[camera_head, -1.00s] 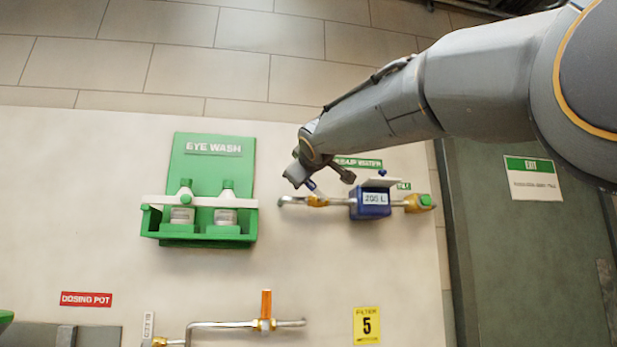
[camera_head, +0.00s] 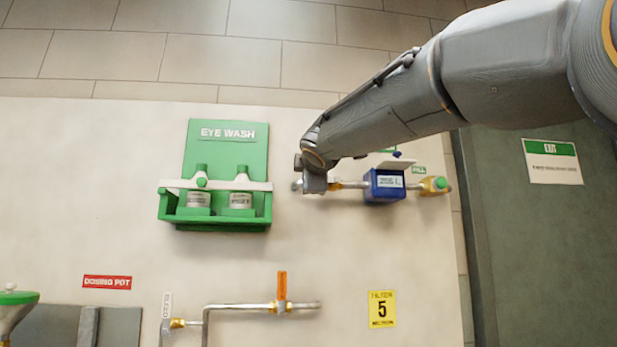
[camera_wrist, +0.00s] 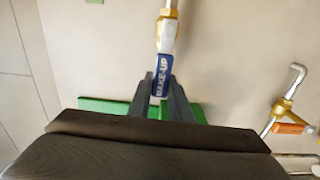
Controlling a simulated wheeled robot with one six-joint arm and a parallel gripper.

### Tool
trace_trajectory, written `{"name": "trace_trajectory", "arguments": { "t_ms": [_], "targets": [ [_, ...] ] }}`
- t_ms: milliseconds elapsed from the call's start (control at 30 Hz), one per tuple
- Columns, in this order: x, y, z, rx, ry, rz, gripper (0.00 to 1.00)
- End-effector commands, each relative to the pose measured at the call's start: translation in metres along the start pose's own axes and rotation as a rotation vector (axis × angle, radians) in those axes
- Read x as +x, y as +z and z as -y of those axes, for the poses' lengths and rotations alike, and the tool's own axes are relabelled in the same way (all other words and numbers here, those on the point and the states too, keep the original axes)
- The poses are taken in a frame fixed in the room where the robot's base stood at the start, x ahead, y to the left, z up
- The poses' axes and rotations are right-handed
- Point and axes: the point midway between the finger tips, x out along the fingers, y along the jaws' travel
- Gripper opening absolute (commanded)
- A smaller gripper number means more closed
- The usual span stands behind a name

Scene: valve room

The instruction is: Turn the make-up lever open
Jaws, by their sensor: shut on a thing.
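The blue make-up lever (camera_wrist: 161,78), with MAKE-UP in white letters, shows in the wrist view. It extends from a brass valve (camera_wrist: 167,33), roughly in line with the pipe. My gripper (camera_wrist: 161,88) is shut on the lever, one dark finger on each side. In the head view my gripper (camera_head: 313,182) is at the left end of the short horizontal pipe and hides the lever. A blue meter box (camera_head: 384,185) sits on that pipe to the right of my gripper.
The green eye wash station (camera_head: 226,160) is close to the left of my gripper. A lower pipe with an orange lever (camera_head: 282,286) and a yellow filter sign (camera_head: 382,309) are below. A dark door with an exit sign (camera_head: 552,161) is at right. The wall between is bare.

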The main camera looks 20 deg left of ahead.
Motion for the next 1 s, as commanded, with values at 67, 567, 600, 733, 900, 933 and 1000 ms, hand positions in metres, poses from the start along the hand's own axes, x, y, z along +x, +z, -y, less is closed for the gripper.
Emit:
{"name": "trace_trajectory", "arguments": {
  "t_ms": [67, 567, 600, 733, 900, 933, 1000],
  "targets": [
    [0.0003, -0.0004, 0.0027, -0.016, -0.002, -0.001, 0.0],
    [0.0004, -0.0002, 0.0045, -0.04, -0.003, 0.0, 0.0],
    [0.0004, -0.0002, 0.0046, -0.04, -0.003, 0.0, 0.0],
    [0.0003, -0.0001, 0.0043, -0.039, -0.002, 0.0, 0.37],
    [0.0002, 0.0001, 0.0037, -0.038, -0.001, 0.0, 0.37],
    [0.0002, 0.0001, 0.0035, -0.038, -0.001, 0.0, 0.37],
    [-0.0003, 0.0001, 0.0033, -0.037, -0.001, 0.0, 0.37]
  ]
}}
